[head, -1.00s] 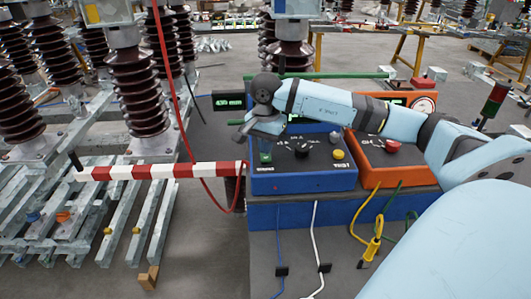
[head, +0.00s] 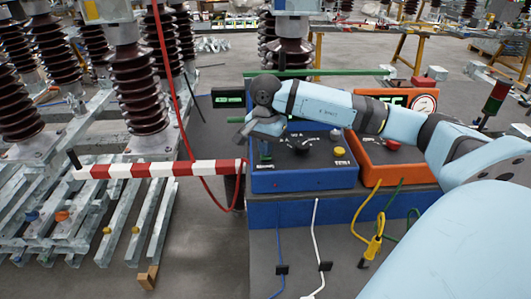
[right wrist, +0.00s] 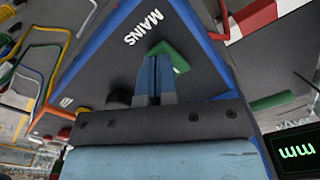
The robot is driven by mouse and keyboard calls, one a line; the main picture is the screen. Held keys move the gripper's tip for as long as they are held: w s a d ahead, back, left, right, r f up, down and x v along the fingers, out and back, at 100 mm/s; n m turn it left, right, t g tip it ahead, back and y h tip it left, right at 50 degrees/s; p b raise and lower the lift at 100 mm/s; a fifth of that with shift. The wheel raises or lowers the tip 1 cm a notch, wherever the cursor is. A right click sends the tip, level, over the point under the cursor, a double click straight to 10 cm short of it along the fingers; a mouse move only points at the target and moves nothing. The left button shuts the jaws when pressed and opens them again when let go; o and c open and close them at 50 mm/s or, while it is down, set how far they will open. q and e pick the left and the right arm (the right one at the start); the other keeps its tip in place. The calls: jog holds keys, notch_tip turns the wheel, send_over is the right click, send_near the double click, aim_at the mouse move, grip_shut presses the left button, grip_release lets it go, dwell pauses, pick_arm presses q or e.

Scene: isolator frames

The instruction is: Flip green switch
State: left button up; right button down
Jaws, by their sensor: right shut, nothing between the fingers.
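The green switch (right wrist: 170,56) shows in the right wrist view on the top of a blue control box, close to the white word MAINS. My right gripper (right wrist: 155,60) is shut and empty, with its fingertips right at the switch and covering part of it. I cannot tell whether they touch it. In the head view the right gripper (head: 264,150) is over the left part of the blue box (head: 300,181), and the switch is mostly hidden there. My left gripper is in neither current view.
A black knob (head: 300,145) and a yellow button (head: 339,152) sit on the blue box to the right. An orange box (head: 385,175) with a red button (head: 393,144) adjoins it. A red-and-white barrier bar (head: 160,169) ends at the box's left side.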

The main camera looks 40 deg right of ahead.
jog(key=shift+f+b, duration=0.4)
jog(key=shift+f, duration=0.15)
jog(key=shift+r, duration=0.1)
jog(key=shift+r+p, duration=1.7)
jog(key=shift+r, duration=1.75)
